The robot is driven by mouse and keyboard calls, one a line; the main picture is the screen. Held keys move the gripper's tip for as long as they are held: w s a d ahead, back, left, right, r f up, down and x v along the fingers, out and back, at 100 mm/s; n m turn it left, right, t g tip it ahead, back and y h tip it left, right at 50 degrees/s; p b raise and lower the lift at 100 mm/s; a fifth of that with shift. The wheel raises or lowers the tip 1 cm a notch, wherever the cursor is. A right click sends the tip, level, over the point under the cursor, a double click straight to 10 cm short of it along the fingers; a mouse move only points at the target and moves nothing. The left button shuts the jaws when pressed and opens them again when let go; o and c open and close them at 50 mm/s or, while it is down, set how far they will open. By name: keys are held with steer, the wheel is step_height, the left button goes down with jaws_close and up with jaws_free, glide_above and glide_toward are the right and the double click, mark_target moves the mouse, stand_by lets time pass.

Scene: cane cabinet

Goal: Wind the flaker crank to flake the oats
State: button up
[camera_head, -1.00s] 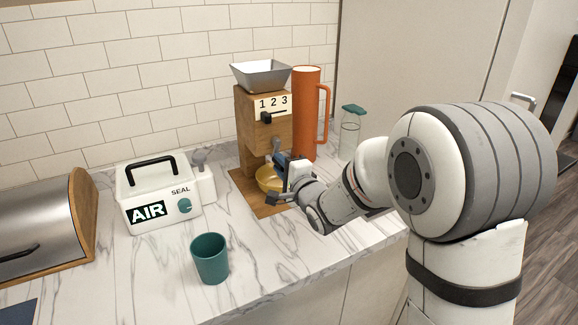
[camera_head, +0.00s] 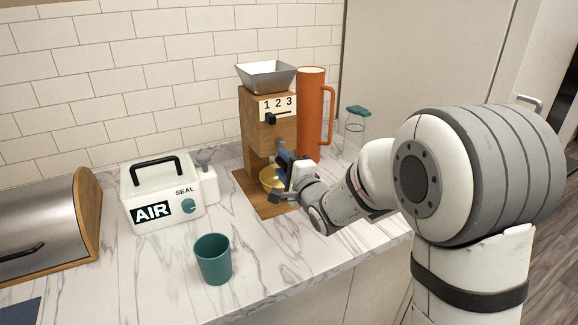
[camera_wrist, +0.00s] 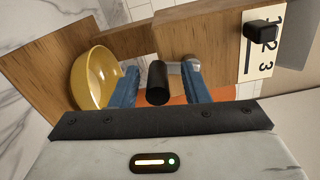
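The flaker (camera_head: 255,130) is a wooden mill with a grey metal hopper (camera_head: 266,76) on top and a black lever on a 1-2-3 scale. In the wrist view, the black crank handle (camera_wrist: 157,86) points toward the camera between the two blue fingers of my gripper (camera_wrist: 160,72). There is a visible gap on each side, so my gripper is open around the handle. A bit of grey metal shows beside the right finger. My gripper (camera_head: 285,165) hides most of the crank in the head view. A yellow bowl (camera_wrist: 92,78) sits under the flaker, partly hidden in the head view.
An orange handled pitcher (camera_head: 311,110) and a glass bottle with a teal top (camera_head: 355,130) stand right of the flaker. A white AIR sealer (camera_head: 165,195), teal cup (camera_head: 213,260) and bread box (camera_head: 40,225) are to the left. The counter's front middle is clear.

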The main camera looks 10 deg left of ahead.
steer(key=shift+f, duration=0.1)
steer(key=shift+s+d, duration=0.15)
steer(key=b+v, duration=0.1)
steer(key=v, duration=0.6)
steer(key=shift+s, duration=0.2)
steer(key=shift+d, duration=0.1)
